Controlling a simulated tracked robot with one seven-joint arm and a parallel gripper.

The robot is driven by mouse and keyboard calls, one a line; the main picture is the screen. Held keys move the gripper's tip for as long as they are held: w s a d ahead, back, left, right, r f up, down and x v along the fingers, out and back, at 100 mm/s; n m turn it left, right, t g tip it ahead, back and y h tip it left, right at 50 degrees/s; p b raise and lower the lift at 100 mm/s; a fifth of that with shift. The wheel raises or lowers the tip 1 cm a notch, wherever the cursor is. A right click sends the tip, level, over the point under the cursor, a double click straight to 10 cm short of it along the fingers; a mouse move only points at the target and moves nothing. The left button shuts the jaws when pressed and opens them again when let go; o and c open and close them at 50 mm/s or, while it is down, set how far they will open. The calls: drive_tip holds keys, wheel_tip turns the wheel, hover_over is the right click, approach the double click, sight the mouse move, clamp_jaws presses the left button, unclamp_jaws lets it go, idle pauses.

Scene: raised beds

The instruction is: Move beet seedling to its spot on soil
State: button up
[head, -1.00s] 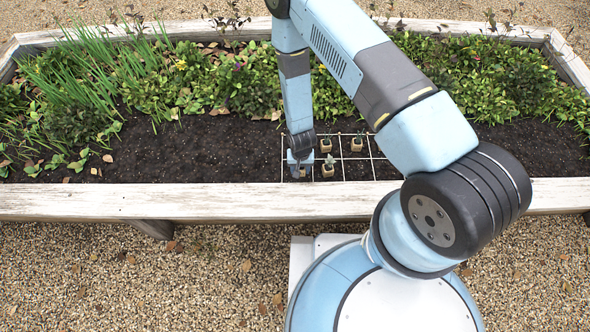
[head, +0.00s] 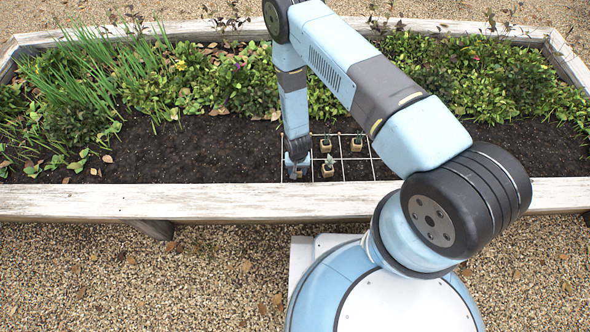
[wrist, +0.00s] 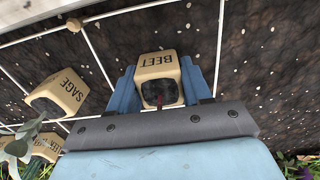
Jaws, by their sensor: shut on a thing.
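The beet seedling's block (wrist: 157,68), a tan cube marked BEET, sits between the two blue fingers of my gripper (wrist: 170,85) in the wrist view. My gripper is shut on it. A small reddish stem shows at its dark soil face. In the head view my gripper (head: 296,168) is low over the front left part of the white grid (head: 345,158) on the soil (head: 220,150). The block is mostly hidden there by the gripper. I cannot tell whether it touches the soil.
A block marked SAGE (wrist: 62,92) stands close by, with another block (wrist: 47,147) partly hidden below it in the wrist view. In the head view, blocks stand in the grid to the right of my gripper. The bed's white front board (head: 150,201) runs just in front.

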drive_tip(key=o, duration=1.1)
drive_tip(key=shift+c, duration=0.2)
wheel_tip(320, 180, up, 12)
